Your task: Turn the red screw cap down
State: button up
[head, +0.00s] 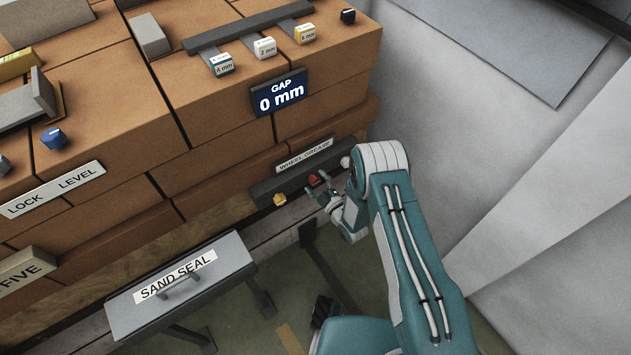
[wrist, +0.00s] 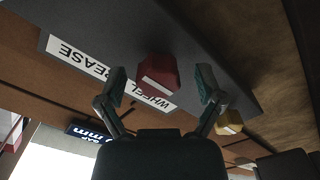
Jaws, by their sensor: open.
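The red screw cap (head: 314,180) is on a dark shelf under the "WHEEL GREASE" label in the head view. In the wrist view the red cap (wrist: 158,76) has a pale stripe on its face and lies between and a little beyond my fingertips. My gripper (head: 325,197) is close in front of the cap. In the wrist view my gripper (wrist: 161,80) is open, one finger on each side of the cap, with a visible gap to each. Whether the pads overlap the cap in depth I cannot tell.
A yellow cap (head: 279,199) is left of the red one, and a pale cap (head: 345,162) is to its right by my arm. The wheel grease label (head: 304,155) is above. A sand seal box (head: 180,285) stands at lower left. A gap display (head: 280,92) reads 0 mm.

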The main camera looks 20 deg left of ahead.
jog(key=c, duration=1.1)
jog(key=shift+c, duration=0.2)
